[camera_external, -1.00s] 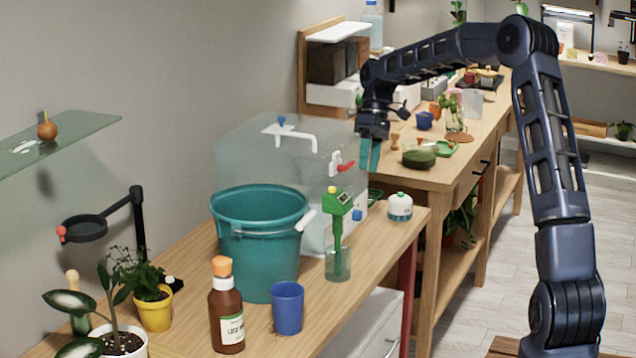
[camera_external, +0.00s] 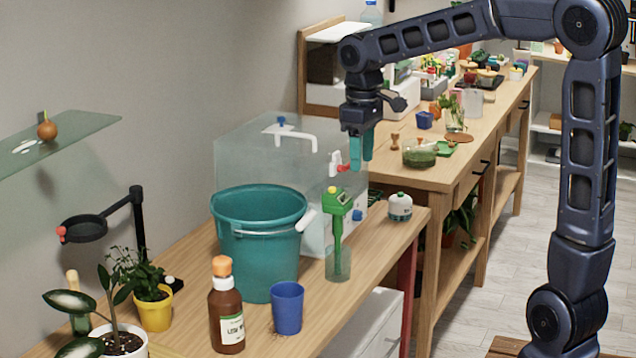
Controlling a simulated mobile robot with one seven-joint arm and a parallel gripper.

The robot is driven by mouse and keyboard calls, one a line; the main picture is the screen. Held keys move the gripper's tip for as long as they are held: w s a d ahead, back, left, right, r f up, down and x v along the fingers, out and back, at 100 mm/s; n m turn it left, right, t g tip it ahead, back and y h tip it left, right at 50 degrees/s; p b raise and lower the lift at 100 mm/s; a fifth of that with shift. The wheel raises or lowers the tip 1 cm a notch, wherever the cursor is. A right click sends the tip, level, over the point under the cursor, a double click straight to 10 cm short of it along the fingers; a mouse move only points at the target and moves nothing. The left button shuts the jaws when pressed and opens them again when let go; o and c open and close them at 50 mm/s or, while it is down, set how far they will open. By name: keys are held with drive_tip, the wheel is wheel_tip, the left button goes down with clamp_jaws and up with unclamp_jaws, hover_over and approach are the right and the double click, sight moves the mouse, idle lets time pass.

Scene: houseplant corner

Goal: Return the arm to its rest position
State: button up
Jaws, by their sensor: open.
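My gripper (camera_external: 361,152) hangs fingers-down from my bent arm, with its teal fingertips a little apart and nothing between them. In the picture it is in front of the right edge of the translucent box (camera_external: 240,145), above the green meter (camera_external: 338,215) in its clear holder. I cannot tell how far it is from the box. My arm rises from its base at the lower right, bends at a high elbow and reaches left across the top of the view.
The front bench (camera_external: 190,285) holds a teal bucket (camera_external: 256,265), a brown bottle (camera_external: 228,315), a blue cup (camera_external: 288,307), a white-and-green canister (camera_external: 400,207) and potted plants. A glass shelf (camera_external: 75,138) juts from the left wall. The floor at right is clear.

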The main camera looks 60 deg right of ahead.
drive_tip(key=s+a+t, duration=0.1)
drive_tip(key=s+a, duration=0.3)
drive_tip(key=s, duration=0.4)
drive_tip(key=s+a+f+t, duration=0.1)
drive_tip(key=s+a+t, duration=0.1)
drive_tip(key=s+a, duration=0.3)
drive_tip(key=s+a+f+t, duration=0.1)
drive_tip(key=s+a, duration=0.3)
drive_tip(key=s, duration=0.7)
drive_tip(key=shift+a+t, duration=0.2)
drive_tip(key=shift+t, duration=0.1)
drive_tip(key=shift+s, duration=0.1)
drive_tip(key=shift+c, duration=0.5)
